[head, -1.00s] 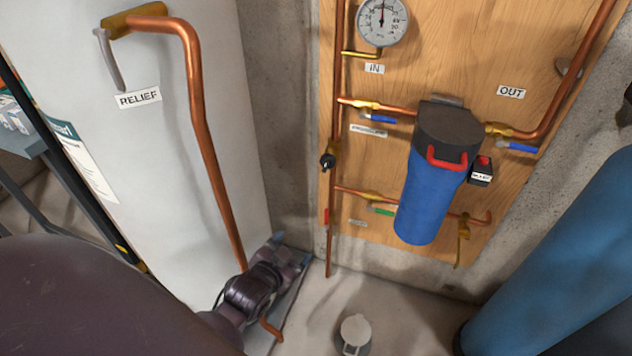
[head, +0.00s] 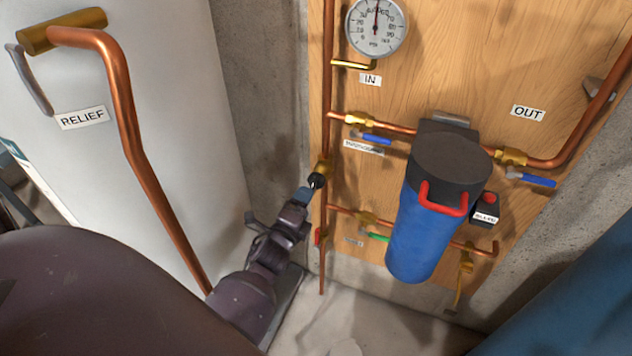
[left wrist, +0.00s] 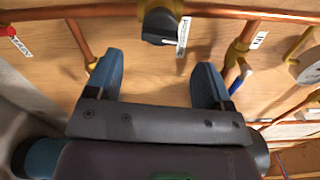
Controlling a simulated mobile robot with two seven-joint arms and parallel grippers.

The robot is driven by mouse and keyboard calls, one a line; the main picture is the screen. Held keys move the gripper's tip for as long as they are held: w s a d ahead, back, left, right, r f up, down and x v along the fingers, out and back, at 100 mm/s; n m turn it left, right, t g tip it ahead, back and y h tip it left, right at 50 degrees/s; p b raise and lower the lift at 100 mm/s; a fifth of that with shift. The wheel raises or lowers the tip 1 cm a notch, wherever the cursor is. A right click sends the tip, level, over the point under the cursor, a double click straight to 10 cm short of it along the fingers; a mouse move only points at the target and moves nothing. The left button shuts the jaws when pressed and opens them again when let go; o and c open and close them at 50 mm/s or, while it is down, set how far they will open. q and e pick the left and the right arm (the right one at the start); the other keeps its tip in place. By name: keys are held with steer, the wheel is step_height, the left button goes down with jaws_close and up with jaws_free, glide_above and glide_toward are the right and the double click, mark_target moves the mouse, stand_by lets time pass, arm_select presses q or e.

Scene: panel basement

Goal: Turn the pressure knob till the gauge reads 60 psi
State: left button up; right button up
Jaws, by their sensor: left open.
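The pressure knob (head: 317,181) is a small black knob on a brass fitting on the vertical copper pipe at the board's left edge. It also shows in the left wrist view (left wrist: 160,28), with a white label beside it. The round white gauge (head: 376,27) is at the top; its needle points almost straight up, and its numbers are too small to read surely. My left gripper (head: 307,194) is just below and left of the knob. In the left wrist view my left gripper (left wrist: 156,76) is open and empty, with the knob beyond its fingertips, roughly between them. My right gripper is out of view.
A blue filter housing (head: 415,235) with a red handle (head: 440,204) hangs right of the knob. Blue-handled valves (head: 376,139) sit on the copper pipes. The white tank (head: 165,130) with a copper relief pipe (head: 130,150) stands left. Bare concrete wall lies between.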

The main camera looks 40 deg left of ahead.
mark_target(314, 185)
arm_select(q)
steer(key=b+x, duration=0.1)
steer(key=x, duration=0.6)
steer(key=shift+w+a+f, duration=0.1)
steer(key=shift+w, duration=0.3)
steer(key=shift+w+a, duration=0.1)
steer(key=shift+w, duration=0.45)
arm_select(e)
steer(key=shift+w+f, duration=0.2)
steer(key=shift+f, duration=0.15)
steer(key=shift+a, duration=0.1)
arm_select(q)
steer(key=c, duration=0.9)
